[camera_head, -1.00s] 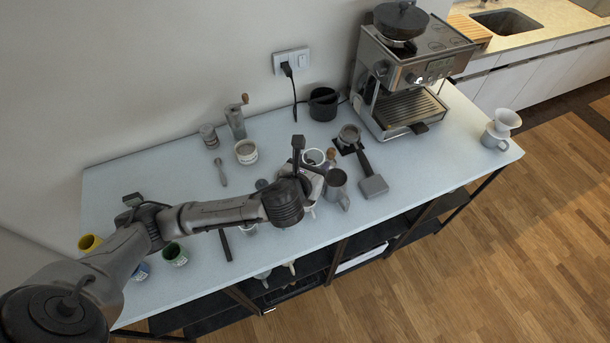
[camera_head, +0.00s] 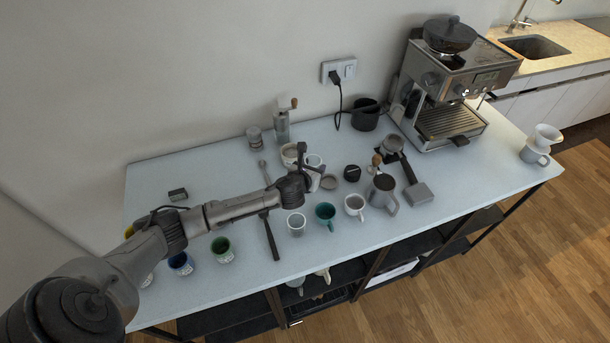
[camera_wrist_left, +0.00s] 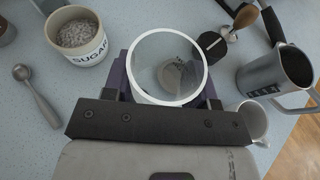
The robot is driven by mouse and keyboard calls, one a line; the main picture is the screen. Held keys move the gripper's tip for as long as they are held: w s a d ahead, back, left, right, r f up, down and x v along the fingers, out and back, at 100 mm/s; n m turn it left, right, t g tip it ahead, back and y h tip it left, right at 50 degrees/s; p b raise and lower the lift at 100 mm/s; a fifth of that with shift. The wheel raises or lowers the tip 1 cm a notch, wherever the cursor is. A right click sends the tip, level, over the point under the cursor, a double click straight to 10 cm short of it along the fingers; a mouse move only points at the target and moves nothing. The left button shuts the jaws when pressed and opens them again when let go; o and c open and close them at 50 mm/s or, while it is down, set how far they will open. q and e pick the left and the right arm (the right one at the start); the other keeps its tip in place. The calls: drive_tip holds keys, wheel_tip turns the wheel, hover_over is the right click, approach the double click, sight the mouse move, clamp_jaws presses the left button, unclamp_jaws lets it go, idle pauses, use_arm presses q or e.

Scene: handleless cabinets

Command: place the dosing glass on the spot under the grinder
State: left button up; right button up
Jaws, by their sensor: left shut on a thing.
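The dosing glass is a clear cup with a pale rim. It shows in the head view (camera_head: 314,161) and large in the left wrist view (camera_wrist_left: 186,50). My left gripper (camera_head: 311,178) is shut on it, with its fingers on either side of the glass. It is over the table just right of the sugar bowl (camera_head: 289,151); I cannot tell its height. The coffee machine (camera_head: 452,85) with a dark-lidded hopper stands at the back right. A hand grinder with a crank (camera_head: 282,126) stands by the wall. I cannot make out a marked spot under either. My right gripper is not in view.
A metal pitcher (camera_head: 381,193), portafilter (camera_head: 395,147) and several cups stand right and front of my gripper. A black knock container (camera_head: 365,116) stands near the wall. A spoon (camera_head: 265,171) lies left of the sugar bowl. The table's back left is mostly clear.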

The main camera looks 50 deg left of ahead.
use_arm(q)
drive_tip(key=s+a+f, duration=0.1)
drive_tip(key=a, duration=0.1)
drive_tip(key=s+a+f, duration=0.1)
drive_tip(key=a+f, duration=0.1)
drive_tip(key=s+a+f, duration=0.1)
drive_tip(key=a, duration=0.1)
drive_tip(key=shift+s+a+f, duration=0.15)
drive_tip(key=shift+a+f, duration=0.05)
wheel_tip(320, 180, down, 4)
drive_tip(key=shift+f+b, duration=0.1)
drive_tip(key=shift+b, duration=0.65)
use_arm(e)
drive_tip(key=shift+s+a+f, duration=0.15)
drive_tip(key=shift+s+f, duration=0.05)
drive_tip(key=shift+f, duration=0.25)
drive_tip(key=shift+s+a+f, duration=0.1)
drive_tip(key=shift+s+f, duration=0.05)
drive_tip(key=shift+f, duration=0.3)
use_arm(q)
drive_tip(key=o, duration=0.5)
drive_tip(key=shift+o, duration=1.1)
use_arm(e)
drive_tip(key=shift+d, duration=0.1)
